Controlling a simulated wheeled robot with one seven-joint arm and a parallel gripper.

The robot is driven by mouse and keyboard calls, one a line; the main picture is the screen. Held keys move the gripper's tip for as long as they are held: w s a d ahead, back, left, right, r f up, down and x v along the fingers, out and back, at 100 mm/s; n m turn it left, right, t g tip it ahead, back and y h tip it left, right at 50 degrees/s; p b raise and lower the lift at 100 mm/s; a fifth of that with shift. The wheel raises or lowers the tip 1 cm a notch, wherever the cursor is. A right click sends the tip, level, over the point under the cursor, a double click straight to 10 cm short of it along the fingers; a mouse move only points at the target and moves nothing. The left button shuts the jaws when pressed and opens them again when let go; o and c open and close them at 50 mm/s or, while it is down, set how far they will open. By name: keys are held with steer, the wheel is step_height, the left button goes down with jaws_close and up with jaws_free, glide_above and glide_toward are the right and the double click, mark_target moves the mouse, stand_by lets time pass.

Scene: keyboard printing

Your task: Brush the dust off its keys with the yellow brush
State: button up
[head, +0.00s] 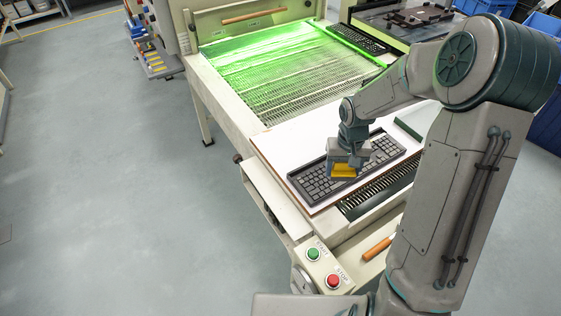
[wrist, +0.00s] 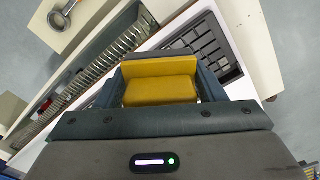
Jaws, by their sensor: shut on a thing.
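A dark keyboard (head: 316,182) lies on a white board in the head view. Part of its keys (wrist: 208,45) shows at the upper right of the wrist view. My gripper (head: 346,168) is over the middle of the keyboard, shut on the yellow brush (head: 342,171). The brush (wrist: 160,80) sits between the fingers in the wrist view as a yellow block. The brush's lower end is hidden, so I cannot tell whether it touches the keys. Dust on the keys is too small to make out.
The white board (head: 285,145) lies on the machine, beside a mesh bed (head: 275,80) lit green. A slotted black strip (head: 375,190) runs along the near side. Green and red buttons (head: 333,281) are at the front. A second keyboard (head: 358,38) lies at the back.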

steer(key=w+a+r+n+p, duration=0.1)
steer(key=a+n, duration=0.5)
steer(key=n, duration=0.6)
steer(key=w+a+r+n+p, duration=0.15)
steer(key=a+n, duration=0.35)
steer(key=n, duration=0.8)
steer(key=f+b, duration=0.1)
steer(key=f, duration=0.1)
steer(key=f+b, duration=0.1)
steer(key=f, duration=0.1)
steer(key=f+b, duration=0.1)
steer(key=shift+s+f+b, duration=0.3)
steer(key=shift+f+b, duration=0.05)
steer(key=shift+f, duration=0.05)
steer(key=shift+m, duration=0.3)
